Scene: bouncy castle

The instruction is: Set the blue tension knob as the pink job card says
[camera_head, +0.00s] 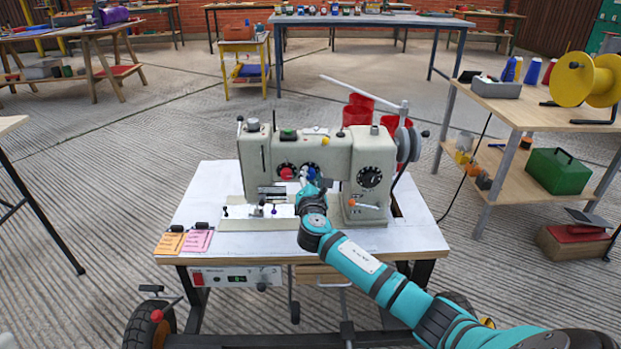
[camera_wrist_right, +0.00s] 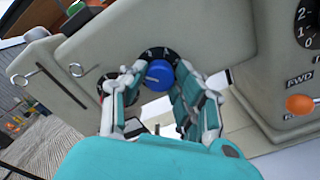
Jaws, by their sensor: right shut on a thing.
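The cream sewing machine (camera_head: 372,160) stands on a white table. On its front are a red knob (camera_head: 286,173) and the blue tension knob (camera_head: 309,174) to its right, each on a black dial. My right gripper (camera_head: 309,181) reaches the blue knob from the front. In the right wrist view its fingers (camera_wrist_right: 158,80) are closed around the blue knob (camera_wrist_right: 160,74), one on each side. A pale pointer line shows on the knob; the dial marks are too small to read. The pink job card (camera_head: 198,241) lies at the table's front left, its writing unreadable. My left gripper is out of view.
An orange card (camera_head: 169,243) lies left of the pink one. A black numbered dial (camera_head: 369,177) and an orange-tipped lever (camera_head: 362,205) sit on the machine's right part. A control box (camera_head: 237,279) hangs under the table's front edge. The table's front right (camera_head: 400,240) is clear.

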